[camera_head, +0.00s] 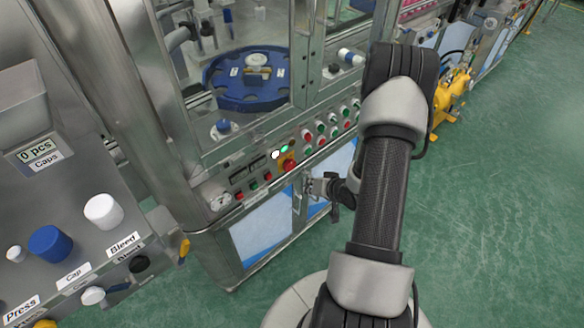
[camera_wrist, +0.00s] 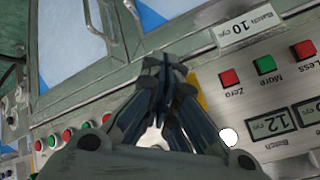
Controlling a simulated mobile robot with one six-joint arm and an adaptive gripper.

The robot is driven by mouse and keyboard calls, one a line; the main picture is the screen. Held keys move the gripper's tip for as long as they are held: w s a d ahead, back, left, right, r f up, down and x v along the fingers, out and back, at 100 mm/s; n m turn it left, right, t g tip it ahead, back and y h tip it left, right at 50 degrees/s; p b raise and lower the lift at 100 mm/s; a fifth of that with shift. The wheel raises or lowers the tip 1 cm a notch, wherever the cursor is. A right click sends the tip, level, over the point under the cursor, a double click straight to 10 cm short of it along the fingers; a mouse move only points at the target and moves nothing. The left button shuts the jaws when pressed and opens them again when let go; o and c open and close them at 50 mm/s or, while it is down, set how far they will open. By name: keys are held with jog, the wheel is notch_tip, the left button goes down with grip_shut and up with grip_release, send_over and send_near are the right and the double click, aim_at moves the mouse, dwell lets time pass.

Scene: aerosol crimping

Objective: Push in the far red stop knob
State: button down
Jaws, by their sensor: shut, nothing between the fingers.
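A red stop knob (camera_head: 289,164) with yellow around its base is on the front panel of the glazed machine in the head view. My gripper (camera_head: 314,187) is just right of it and slightly lower in that picture, in front of the panel. In the wrist view my gripper (camera_wrist: 166,72) is shut and empty, with its fingers together. A strip of yellow (camera_wrist: 198,92) shows behind the fingers, and the red knob itself is hidden there. I cannot tell whether the fingertips touch the knob.
A white button (camera_head: 275,155) and a lit green one (camera_head: 284,149) sit close to the knob. Small red and green buttons (camera_wrist: 265,65) marked Zero, More and Less are nearby. Several more buttons (camera_head: 320,128) continue along the panel. Green floor (camera_head: 480,200) is free at right.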

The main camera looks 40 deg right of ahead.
jog(key=shift+w+a, duration=0.2)
jog(key=shift+w, duration=2.8)
jog(key=shift+w, duration=0.45)
jog(key=shift+s, duration=0.15)
jog(key=shift+s+p, duration=0.3)
jog(key=shift+s, duration=0.4)
jog(key=s, duration=0.5)
jog(key=shift+d, duration=0.2)
